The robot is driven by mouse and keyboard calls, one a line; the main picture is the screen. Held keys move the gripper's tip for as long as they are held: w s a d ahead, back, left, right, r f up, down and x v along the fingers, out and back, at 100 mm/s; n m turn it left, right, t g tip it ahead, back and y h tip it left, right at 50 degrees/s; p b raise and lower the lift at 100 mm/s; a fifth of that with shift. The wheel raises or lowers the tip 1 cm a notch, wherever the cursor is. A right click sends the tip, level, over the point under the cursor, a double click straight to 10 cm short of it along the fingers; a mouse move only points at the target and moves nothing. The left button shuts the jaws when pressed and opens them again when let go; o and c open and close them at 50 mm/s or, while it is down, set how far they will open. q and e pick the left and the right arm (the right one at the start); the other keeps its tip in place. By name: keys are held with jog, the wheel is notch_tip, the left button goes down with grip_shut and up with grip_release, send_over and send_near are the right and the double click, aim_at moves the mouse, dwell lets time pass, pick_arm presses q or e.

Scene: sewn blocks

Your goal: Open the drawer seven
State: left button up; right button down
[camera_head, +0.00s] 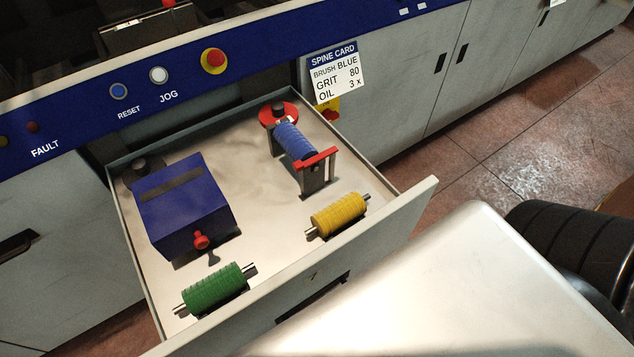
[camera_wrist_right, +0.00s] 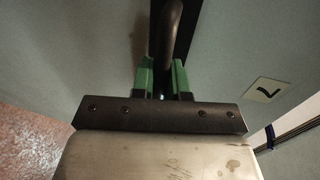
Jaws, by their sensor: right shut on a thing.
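The drawer (camera_head: 405,207) is pulled well out of the cabinet in the head view, with its inside exposed. A small dark mark shows on its top front edge, and a dark handle slot (camera_head: 312,298) shows in its front. In the right wrist view, my right gripper (camera_wrist_right: 163,80) has its green fingers shut on a dark curved handle (camera_wrist_right: 171,30) on a grey front. A white label (camera_wrist_right: 268,90) with a black 7, seen turned, sits to the right on that front. The head view does not show my right gripper. My left gripper is in neither view.
The drawer holds a blue box (camera_head: 185,207), a green roller (camera_head: 213,289), a yellow roller (camera_head: 339,215) and a blue roller (camera_head: 294,142) on a red-topped stand. Above is a blue panel (camera_head: 188,78) with buttons. A spine card (camera_head: 336,75) hangs beside it. Tiled floor (camera_head: 510,140) lies right.

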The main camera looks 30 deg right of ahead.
jog(key=c, duration=1.1)
grip_release()
jog(key=shift+c, duration=0.2)
jog(key=shift+s, duration=0.1)
jog(key=b+v, duration=0.1)
jog(key=v, duration=0.9)
jog(key=shift+s+b, duration=0.3)
jog(key=shift+b, duration=0.1)
